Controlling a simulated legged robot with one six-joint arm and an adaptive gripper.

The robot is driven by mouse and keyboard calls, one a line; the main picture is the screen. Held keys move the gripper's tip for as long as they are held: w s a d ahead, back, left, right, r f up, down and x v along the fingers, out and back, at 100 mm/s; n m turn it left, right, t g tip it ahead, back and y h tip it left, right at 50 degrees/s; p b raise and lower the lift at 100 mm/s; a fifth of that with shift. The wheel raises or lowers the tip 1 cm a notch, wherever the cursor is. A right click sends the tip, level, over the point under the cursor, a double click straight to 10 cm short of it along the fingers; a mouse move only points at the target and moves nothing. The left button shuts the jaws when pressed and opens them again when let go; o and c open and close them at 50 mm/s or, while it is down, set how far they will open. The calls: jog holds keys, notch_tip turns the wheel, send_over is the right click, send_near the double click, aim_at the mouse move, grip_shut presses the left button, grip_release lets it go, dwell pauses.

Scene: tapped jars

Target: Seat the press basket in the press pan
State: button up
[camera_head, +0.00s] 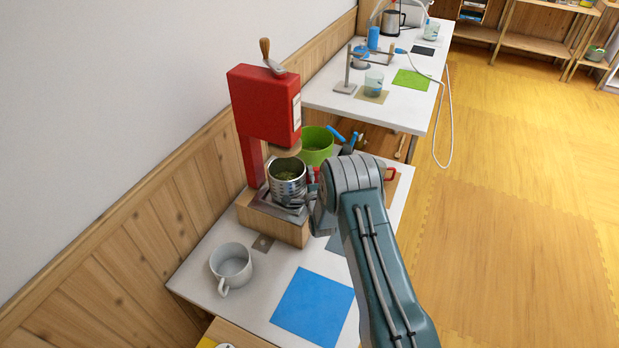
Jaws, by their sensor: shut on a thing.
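The press basket (286,189), a shiny metal cylinder with greenish stuff inside, stands upright at the red press. It is over the grey metal press pan (266,204) on the press's wooden base. I cannot tell whether its bottom touches the pan. My gripper (309,201) is shut on the basket at its right side; the arm hides most of the jaws and the contact. The pan's right part is hidden behind the basket and gripper.
A green pot (316,146) stands behind. A white mug (231,265) and blue mat (312,306) are in front. A second white table (400,100) stands farther back.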

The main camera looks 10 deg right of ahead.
jog(key=shift+f, duration=0.85)
dwell(0.9)
jog(key=o, duration=1.1)
jog(key=shift+c, duration=0.2)
jog(key=shift+f, duration=0.15)
jog(key=s, duration=0.8)
dwell(0.9)
jog(key=shift+d, duration=0.1)
